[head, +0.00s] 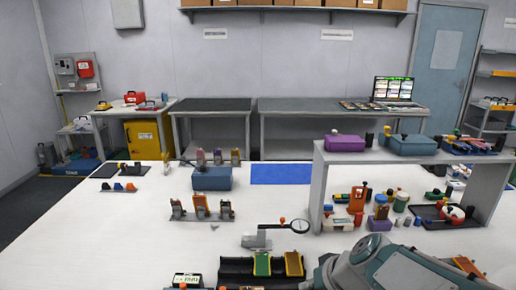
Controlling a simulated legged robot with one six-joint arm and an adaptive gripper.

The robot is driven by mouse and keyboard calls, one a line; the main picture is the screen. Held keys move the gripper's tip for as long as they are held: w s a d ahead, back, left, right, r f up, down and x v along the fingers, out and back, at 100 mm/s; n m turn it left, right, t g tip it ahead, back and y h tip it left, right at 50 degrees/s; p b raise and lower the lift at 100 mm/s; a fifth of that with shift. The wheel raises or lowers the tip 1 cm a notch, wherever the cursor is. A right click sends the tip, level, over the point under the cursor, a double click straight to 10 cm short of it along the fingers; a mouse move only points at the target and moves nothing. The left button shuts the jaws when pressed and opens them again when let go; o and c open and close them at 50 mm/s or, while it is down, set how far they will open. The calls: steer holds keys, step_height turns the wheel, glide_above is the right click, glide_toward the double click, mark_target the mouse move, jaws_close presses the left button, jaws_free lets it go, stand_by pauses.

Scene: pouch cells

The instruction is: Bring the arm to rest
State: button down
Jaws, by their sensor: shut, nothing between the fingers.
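My arm (385,266) shows at the lower right of the head view, as grey and teal links low over the front of the white table (110,235). My gripper is not in view, so its fingers cannot be seen. The visible arm links hold nothing. They cover part of the table's front right and the right end of a black tray (232,268) that holds green and yellow pieces.
A magnifier on a stand (262,236) is just beyond the arm. A grey raised shelf (317,185) crowded with small items stands at the right. A blue box (211,178) and a blue mat (282,174) lie farther back. The table's left front is clear.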

steer(key=s+d+r+h, duration=0.2)
steer(key=s, duration=0.4)
steer(key=s+d+r+h, duration=0.2)
steer(key=s+d+h, duration=0.1)
steer(key=s, duration=0.4)
steer(key=shift+s+m, duration=0.15)
steer(key=shift+m, duration=0.25)
steer(key=shift+r, duration=0.1)
stand_by(1.4)
